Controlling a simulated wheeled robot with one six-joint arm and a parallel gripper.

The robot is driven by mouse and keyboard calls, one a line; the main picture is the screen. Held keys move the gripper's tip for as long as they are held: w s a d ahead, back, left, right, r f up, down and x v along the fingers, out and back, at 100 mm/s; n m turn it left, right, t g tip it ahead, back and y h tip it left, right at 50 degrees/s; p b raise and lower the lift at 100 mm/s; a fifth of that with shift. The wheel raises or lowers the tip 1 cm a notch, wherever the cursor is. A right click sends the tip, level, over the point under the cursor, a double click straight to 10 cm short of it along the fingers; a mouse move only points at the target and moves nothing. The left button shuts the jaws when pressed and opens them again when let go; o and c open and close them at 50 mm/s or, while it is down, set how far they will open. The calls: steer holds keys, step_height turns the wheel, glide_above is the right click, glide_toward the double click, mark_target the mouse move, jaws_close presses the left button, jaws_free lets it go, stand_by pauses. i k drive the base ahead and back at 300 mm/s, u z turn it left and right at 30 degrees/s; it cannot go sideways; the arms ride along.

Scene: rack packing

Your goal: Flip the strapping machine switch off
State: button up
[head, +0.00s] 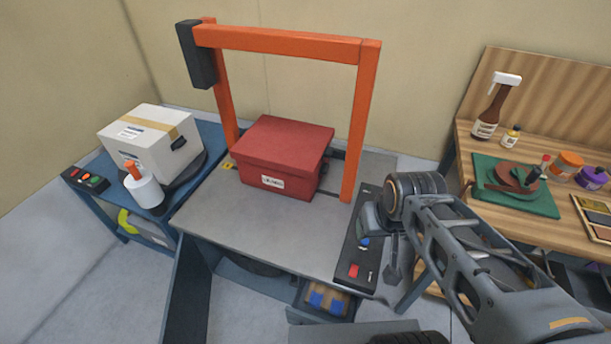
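The strapping machine is a grey table (235,215) under an orange arch (290,42). Its dark control panel (347,290) lies along the table's right edge. A red switch or button (354,270) is near the panel's front end, with a small lever (369,277) beside it. A blue button (364,243) sits farther back. Which way the switch is set is too small to tell. My gripper (392,270) hangs over the panel's right side, pointing down, and hides part of it. The finger gap is unclear, and I cannot tell if it touches the panel.
A red lidded box (282,160) stands on the machine table near the arch. A blue cart (203,178) at left holds a white carton (150,140), a tape dispenser (143,188) and another button box (87,180). A wooden bench (500,210) with bottles stands at right.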

mark_target(354, 269)
steer(key=u, duration=0.2)
steer(key=k, duration=1.6)
steer(key=u, duration=0.25)
steer(key=i, duration=1.15)
steer(key=u, duration=0.25)
